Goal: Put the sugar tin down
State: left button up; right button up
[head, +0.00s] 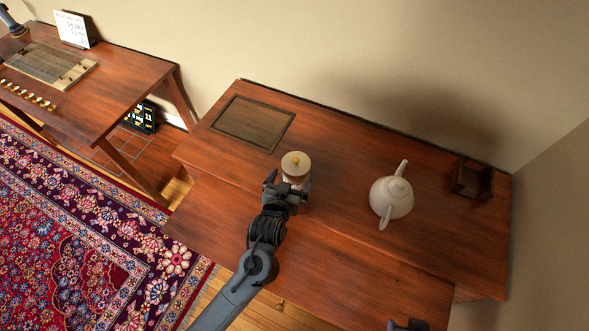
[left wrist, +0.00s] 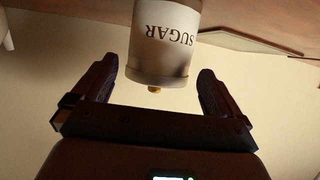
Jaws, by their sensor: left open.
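The sugar tin (head: 295,168) is a pale cylinder with a light lid and yellow knob, on the wooden table in the head view. Gaps show between both fingers (left wrist: 155,72) and the tin. A dark bit of what looks like my right gripper (head: 408,325) shows at the bottom edge.
A white teapot (head: 392,198) stands right of the tin. A dark wooden holder (head: 471,180) is at the table's right end. A dark-framed rectangular panel (head: 253,122) lies at the left; the table (head: 340,260) is bare around the tin. Another table (head: 115,85) stands at left.

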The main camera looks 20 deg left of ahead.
pick_arm(q)
jog(key=s+a+m+g, duration=0.1)
jog(key=s+g, duration=0.4)
jog(key=s, duration=0.7)
jog(key=s+a+m+g+h, duration=0.1)
jog(key=s+a+g, duration=0.3)
jog(key=s, duration=0.9)
jog(key=shift+a+f+m+g+h+p, duration=0.2)
jog(key=shift+f+m+g+h+p, duration=0.15)
jog(key=shift+m, duration=0.25)
